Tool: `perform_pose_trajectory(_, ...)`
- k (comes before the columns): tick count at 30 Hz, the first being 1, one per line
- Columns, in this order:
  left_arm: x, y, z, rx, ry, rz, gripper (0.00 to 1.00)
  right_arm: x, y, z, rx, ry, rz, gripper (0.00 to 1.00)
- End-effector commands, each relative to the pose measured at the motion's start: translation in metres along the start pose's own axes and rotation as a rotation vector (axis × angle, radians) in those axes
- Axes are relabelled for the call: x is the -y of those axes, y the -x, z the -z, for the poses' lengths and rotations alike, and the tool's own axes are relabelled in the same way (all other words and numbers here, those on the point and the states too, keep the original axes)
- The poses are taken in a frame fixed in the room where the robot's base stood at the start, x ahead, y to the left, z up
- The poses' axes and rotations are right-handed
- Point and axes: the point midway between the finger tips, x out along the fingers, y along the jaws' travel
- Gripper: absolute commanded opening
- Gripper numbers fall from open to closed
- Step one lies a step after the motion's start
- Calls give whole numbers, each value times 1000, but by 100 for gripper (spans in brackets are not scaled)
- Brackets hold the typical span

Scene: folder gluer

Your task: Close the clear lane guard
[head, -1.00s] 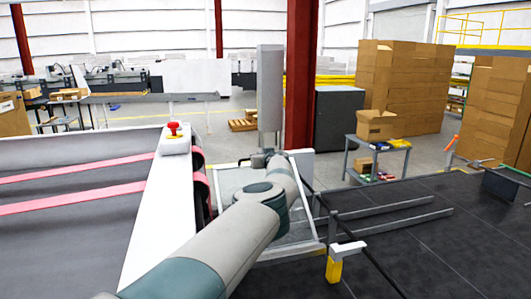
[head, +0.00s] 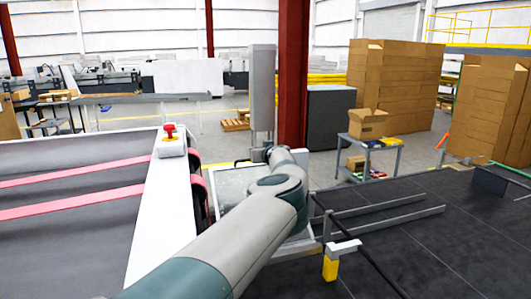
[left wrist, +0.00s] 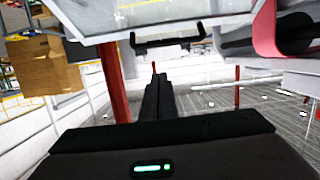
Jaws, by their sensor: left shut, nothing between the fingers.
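The clear lane guard (head: 230,182) is a see-through panel in a pale frame, between the belt section and the dark table in the head view. My left arm covers part of it. In the left wrist view the guard (left wrist: 190,14) spans the top, with a black U-shaped handle (left wrist: 168,43) on its near edge. My left gripper (left wrist: 155,85) is shut and empty, its fingers pointing just below the handle in the picture and apart from it. In the head view its fingertips are hidden behind the arm. My right gripper is not in view.
A red stop button (head: 169,131) sits on the white side rail (head: 148,205); pink belts (head: 70,200) run left of it. Metal rails (head: 385,215) and a yellow block (head: 331,268) are at the dark table (head: 440,255). A red column (head: 292,75) stands behind.

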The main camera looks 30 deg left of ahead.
Motion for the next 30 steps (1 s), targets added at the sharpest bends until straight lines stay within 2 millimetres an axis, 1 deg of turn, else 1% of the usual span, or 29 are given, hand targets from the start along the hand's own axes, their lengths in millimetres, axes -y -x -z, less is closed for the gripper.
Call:
perform_pose_trajectory(7,1,18,1,0,-1,2,0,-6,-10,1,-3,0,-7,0)
perform_pose_trajectory(14,0,42,3,0,0,0,0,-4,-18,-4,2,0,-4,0)
perform_pose_trajectory(21,1,68,6,0,0,0,0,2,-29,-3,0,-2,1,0)
perform_pose_trajectory(25,1,78,8,0,-1,0,0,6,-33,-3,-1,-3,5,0)
perform_pose_trajectory(30,1,84,10,0,-2,0,0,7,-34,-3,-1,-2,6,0)
